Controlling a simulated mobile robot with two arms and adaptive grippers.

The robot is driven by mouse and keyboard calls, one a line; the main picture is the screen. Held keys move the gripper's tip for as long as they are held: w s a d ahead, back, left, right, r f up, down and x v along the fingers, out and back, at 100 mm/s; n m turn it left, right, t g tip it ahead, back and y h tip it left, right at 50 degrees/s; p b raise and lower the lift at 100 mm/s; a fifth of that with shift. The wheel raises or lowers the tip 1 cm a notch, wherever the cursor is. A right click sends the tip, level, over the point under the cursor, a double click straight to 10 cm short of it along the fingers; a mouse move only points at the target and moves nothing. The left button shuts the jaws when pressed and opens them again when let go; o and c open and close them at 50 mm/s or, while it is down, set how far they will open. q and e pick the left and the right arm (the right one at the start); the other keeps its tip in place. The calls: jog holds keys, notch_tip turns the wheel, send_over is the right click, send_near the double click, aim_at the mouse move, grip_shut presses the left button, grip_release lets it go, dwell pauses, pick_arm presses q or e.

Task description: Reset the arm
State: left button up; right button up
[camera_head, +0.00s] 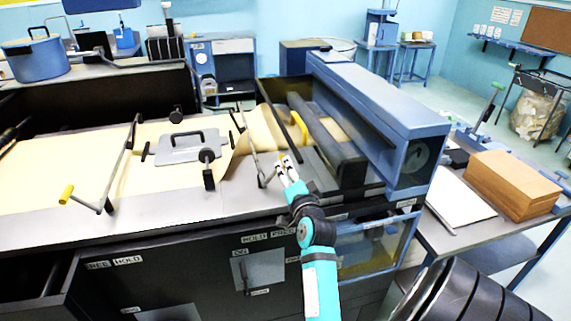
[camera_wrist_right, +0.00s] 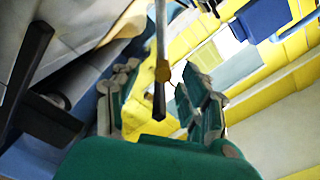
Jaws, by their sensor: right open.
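My right gripper (camera_head: 287,162) is at the end of my teal right arm, at the front edge of the black machine, just right of a thin metal lever (camera_head: 254,150). In the right wrist view my right gripper (camera_wrist_right: 158,82) has its two grey-and-green fingers spread apart. A dark-tipped rod (camera_wrist_right: 161,40) shows in the gap between them. I cannot tell whether it lies between the fingers or beyond them. Nothing is visibly gripped. My left gripper is not in the head view.
Cream paper (camera_head: 110,170) covers the machine bed, with a grey handled plate (camera_head: 188,147) on it. A yellow-ended crank (camera_head: 85,202) stands at left. A blue roller housing (camera_head: 375,110) rises at right. A side table holds a brown box (camera_head: 515,183).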

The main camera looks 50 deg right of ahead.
jog(key=shift+s+a, duration=0.25)
jog(key=shift+s, duration=0.25)
jog(key=shift+a, duration=0.1)
